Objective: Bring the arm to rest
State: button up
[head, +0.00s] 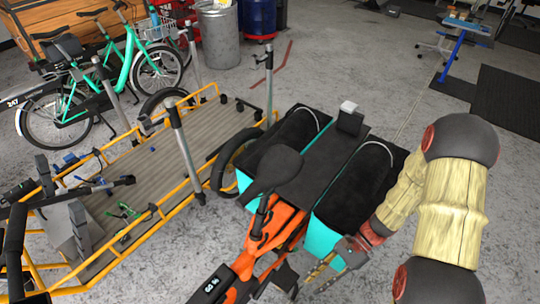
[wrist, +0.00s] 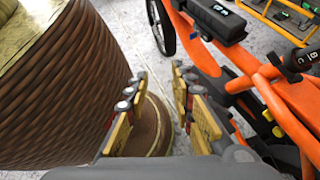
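My gripper (wrist: 159,76) shows in the wrist view with its two yellow-padded fingers apart and nothing held between them. In the head view my gripper (head: 322,268) is low in the picture, right of the orange bike frame (head: 272,228) and in front of the right teal-sided black box. The orange frame (wrist: 270,85) also shows close to the right finger in the wrist view. I cannot tell whether they touch. My arm comes down from the right side of the head view and is bent.
A yellow-railed cargo bed (head: 150,168) lies at left with tools on it. Two teal-sided black boxes (head: 355,190) sit behind the orange bike. A green bike (head: 118,62), a metal bin (head: 219,38) and a blue stand (head: 455,50) are farther back. Open floor (head: 400,75) lies between them.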

jog(key=d+r+n+t+h+p, duration=0.1)
jog(key=d+r+n+t+h, duration=0.2)
jog(key=r, duration=0.6)
jog(key=w+d+r+n+t+h, duration=0.1)
jog(key=d+r+n+t+h, duration=0.1)
jog(key=r+n+h, duration=0.45)
jog(key=d+r+n+t+p, duration=0.1)
jog(key=d+r+n+t, duration=0.15)
jog(key=r, duration=0.85)
jog(key=s+a+r+n+t, duration=0.1)
jog(key=a+r+t, duration=0.2)
jog(key=r, duration=0.8)
jog(key=shift+s+t+p, duration=0.2)
jog(key=shift+t+p, duration=0.25)
